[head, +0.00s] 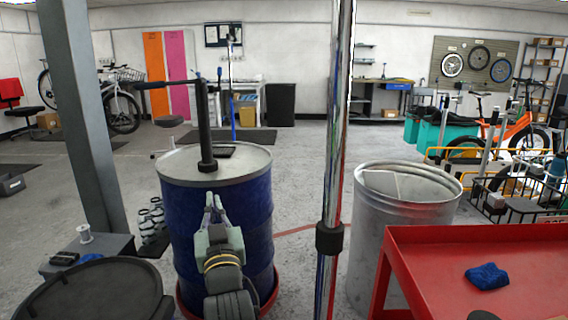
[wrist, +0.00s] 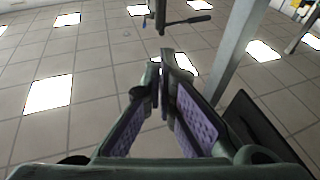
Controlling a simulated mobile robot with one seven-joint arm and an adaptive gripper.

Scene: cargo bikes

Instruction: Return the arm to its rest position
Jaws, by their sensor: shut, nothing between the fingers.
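My gripper (head: 213,202) is in front of the blue drum (head: 176,215) in the head view, with its fingers pointing up. It holds nothing. In the wrist view, the fingertips of my gripper (wrist: 161,62) meet, with purple pads along the inner sides of the fingers. Behind them is the tiled ceiling (wrist: 95,125) with its bright light panels. I cannot tell whether the gripper touches the drum.
A black hand pump (head: 205,125) stands on the drum's lid, just above my gripper. A metal bin (head: 400,240) and a red cart (head: 405,270) with a blue cloth (head: 487,276) are to the right. A grey post (head: 80,110) rises at left.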

